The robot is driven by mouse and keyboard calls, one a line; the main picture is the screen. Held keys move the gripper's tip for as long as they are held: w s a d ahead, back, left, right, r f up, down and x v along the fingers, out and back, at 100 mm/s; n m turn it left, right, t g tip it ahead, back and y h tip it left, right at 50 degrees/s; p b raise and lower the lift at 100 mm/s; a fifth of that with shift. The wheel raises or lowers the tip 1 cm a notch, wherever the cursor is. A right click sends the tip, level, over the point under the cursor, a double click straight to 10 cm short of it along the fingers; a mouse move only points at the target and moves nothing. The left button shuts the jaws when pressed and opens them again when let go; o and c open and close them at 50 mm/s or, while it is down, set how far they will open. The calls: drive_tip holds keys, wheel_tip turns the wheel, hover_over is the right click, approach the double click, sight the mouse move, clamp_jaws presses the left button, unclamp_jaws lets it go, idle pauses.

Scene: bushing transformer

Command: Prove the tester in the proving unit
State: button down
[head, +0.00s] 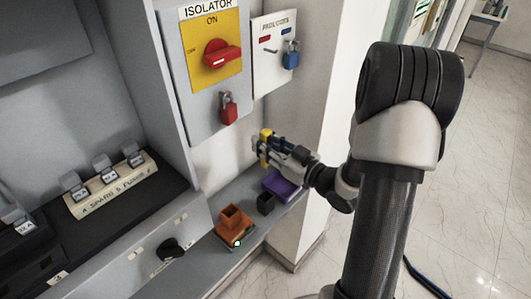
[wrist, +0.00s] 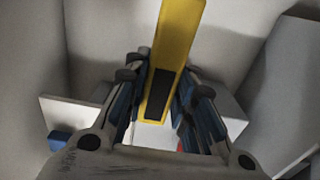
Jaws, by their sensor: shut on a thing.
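My gripper (head: 272,149) is shut on a yellow tester with a black panel (head: 265,134). In the wrist view the tester (wrist: 180,35) stands between the two fingers of my gripper (wrist: 160,95) and runs up out of the picture. In the head view the gripper is above the back of the grey ledge, and much of the tester is hidden by the fingers. An orange unit with a square open socket on top (head: 231,219), which looks like the proving unit, sits on the ledge, lower and to the left of the gripper. The tester is apart from it.
A small black open holder (head: 265,204) and a purple block (head: 284,186) stand on the ledge below my gripper. The isolator panel (head: 202,112) with red handle and a red padlock (head: 228,108) is behind. A spare fuse rack (head: 110,184) is at left.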

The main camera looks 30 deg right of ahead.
drive_tip(key=shift+r+p, duration=3.15)
drive_tip(key=shift+r, duration=1.5)
